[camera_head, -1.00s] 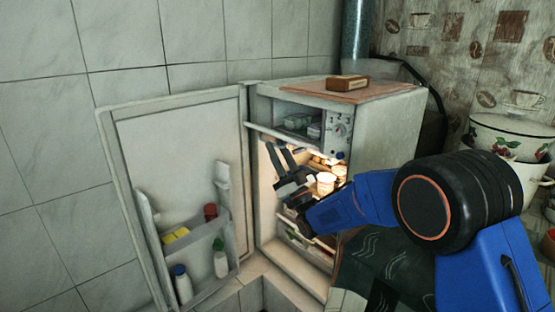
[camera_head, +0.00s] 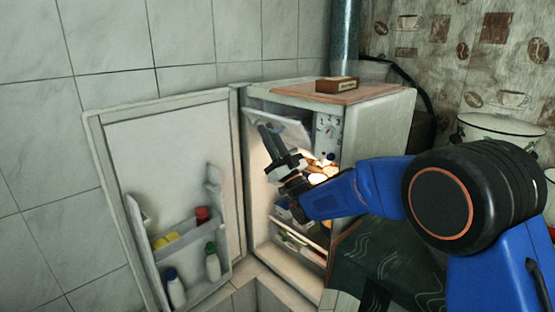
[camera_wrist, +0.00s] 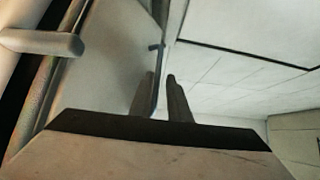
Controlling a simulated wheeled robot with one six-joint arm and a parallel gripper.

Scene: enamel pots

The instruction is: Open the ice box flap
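The ice box flap (camera_head: 284,124) is a pale panel at the top of the open fridge. It stands tilted outward across the ice box opening. In the wrist view the panel (camera_wrist: 105,65) fills the left middle. My gripper (camera_head: 264,128) is at the flap, with its dark fingers pointing up. In the wrist view the fingers (camera_wrist: 160,76) stand close together, with a thin dark edge of the flap between them. The ice box's inside is mostly hidden behind the flap.
The fridge door (camera_head: 165,160) stands wide open on the left, bottles in its shelves. Food jars (camera_head: 322,172) sit on the lit shelf near my wrist. A control panel (camera_head: 328,128) is right of the flap. A small box (camera_head: 337,84) lies on the fridge top.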

